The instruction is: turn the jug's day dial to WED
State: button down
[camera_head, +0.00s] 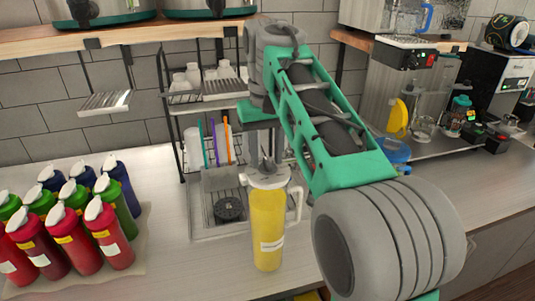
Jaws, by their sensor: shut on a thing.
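A jug (267,232) with a yellow body, a white lid, a white handle on its right and a white label stands upright on the counter. My gripper (266,167) points down from above onto the top of the jug's lid (265,179). It is shut on the part at the lid's top, where the day dial appears to be. The fingers hide most of that part, and the day markings are too small to read.
Several red, green and blue bottles (75,225) stand on a tray at the left. A wire rack (180,120) with cups and plates stands behind the jug. The counter (170,265) between bottles and jug is clear.

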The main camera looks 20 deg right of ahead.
aim_at(264, 166)
jog(key=n, duration=0.5)
jog(key=shift+a+n, duration=0.2)
jog(key=shift+n, duration=0.1)
jog(key=n, duration=0.4)
jog(key=shift+s+a+n, duration=0.1)
jog(key=shift+s+n, duration=0.05)
jog(key=shift+n, duration=0.25)
jog(key=c, duration=0.9)
grip_release()
jog(key=shift+o, duration=0.2)
jog(key=shift+r, duration=0.1)
notch_tip(264, 166, up, 7)
jog(key=shift+f, duration=0.1)
jog(key=shift+r, duration=0.4)
